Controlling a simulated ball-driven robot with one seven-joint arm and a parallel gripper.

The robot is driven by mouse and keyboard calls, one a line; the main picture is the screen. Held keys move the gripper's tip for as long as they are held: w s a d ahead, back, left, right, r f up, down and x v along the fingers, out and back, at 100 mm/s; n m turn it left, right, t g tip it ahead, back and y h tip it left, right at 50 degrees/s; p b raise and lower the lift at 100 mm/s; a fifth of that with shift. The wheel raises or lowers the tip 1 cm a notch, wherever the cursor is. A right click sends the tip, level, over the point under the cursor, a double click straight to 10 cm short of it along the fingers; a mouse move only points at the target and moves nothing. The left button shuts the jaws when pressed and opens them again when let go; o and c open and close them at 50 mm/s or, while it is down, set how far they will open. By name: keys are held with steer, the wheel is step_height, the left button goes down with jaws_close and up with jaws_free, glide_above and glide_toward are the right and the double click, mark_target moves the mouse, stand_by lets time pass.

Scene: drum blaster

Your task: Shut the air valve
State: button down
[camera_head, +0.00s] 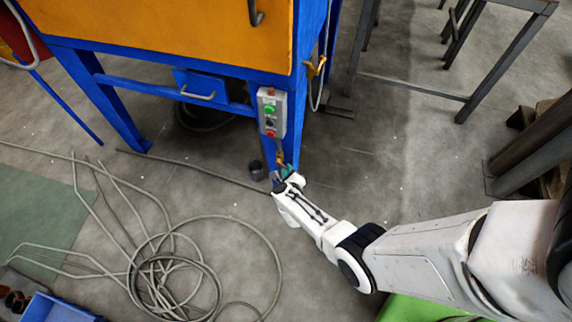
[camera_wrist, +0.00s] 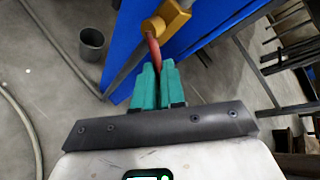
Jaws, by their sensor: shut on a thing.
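The air valve has a brass-yellow body (camera_wrist: 170,18) with a red lever handle (camera_wrist: 153,52), in the upper middle of the wrist view. In the head view the valve (camera_head: 280,157) is small, just below the control box on the blue leg. My gripper (camera_wrist: 158,72), with green fingers, is shut on the free end of the red handle. The fingertips hide that end. In the head view my gripper (camera_head: 285,172) is at the foot of the leg, and the handle is hard to make out.
A grey control box (camera_head: 271,113) with buttons is on the blue cabinet leg above the valve. A dark cup-like cylinder (camera_wrist: 92,44) stands on the floor to the left. Coiled hose (camera_head: 175,280) covers the floor at lower left. Steel frames stand at right.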

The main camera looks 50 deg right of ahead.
steer(key=shift+s+d+r+n+g+h+p, duration=0.1)
steer(key=shift+s+r+n+g+h+p, duration=0.1)
steer(key=shift+r+n+g+p, duration=0.55)
steer(key=shift+s+r+n+g+h+p, duration=0.15)
steer(key=shift+r+n+g+p, duration=0.3)
steer(key=shift+n+g+p, duration=0.6)
steer(key=shift+r+g, duration=0.15)
steer(key=shift+g, duration=0.15)
steer(key=c, duration=1.2)
jaws_free()
steer(key=shift+w, duration=0.1)
